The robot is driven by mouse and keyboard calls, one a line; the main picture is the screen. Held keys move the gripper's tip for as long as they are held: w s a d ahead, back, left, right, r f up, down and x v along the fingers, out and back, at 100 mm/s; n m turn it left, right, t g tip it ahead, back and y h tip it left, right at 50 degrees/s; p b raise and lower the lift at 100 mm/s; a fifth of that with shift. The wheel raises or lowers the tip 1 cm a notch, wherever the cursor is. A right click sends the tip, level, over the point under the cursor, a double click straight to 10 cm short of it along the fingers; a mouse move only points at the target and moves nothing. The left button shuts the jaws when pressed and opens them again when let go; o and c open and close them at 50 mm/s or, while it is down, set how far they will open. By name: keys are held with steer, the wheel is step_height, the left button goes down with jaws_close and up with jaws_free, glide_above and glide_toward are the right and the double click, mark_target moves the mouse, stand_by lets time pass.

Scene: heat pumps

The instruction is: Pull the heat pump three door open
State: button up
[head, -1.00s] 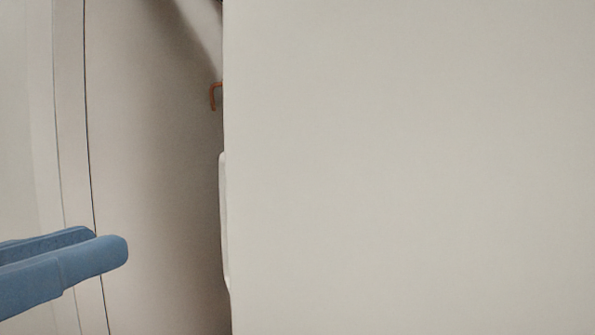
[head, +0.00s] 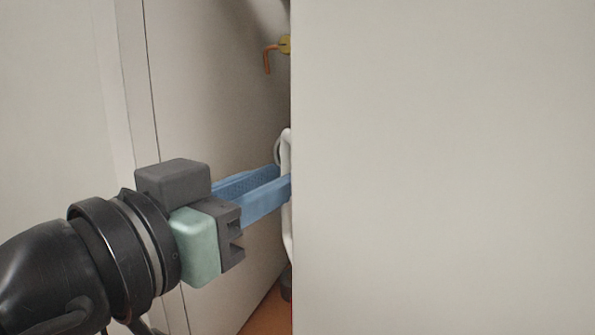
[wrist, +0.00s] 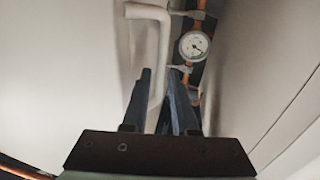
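A large pale panel (head: 440,170) fills the right of the head view. A white bar handle (head: 287,190) shows at its left edge, partly hidden behind it. In the wrist view the handle (wrist: 150,20) stands out from a pale surface (wrist: 60,80), which looks like the door. My gripper (head: 283,180) has its blue fingers at the handle in the head view, with the tips partly hidden. In the wrist view the fingers (wrist: 158,85) are apart, with the handle's bar running between them. A gap still shows beside the bar, so no firm grip is visible.
A round gauge (wrist: 194,45) with orange pipes shows beyond the fingers in the wrist view. An orange pipe end (head: 267,60) shows above the handle in the head view. A pale wall panel (head: 205,90) stands close behind my gripper. Room there is narrow.

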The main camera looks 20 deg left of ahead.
jaws_close()
stand_by(1.4)
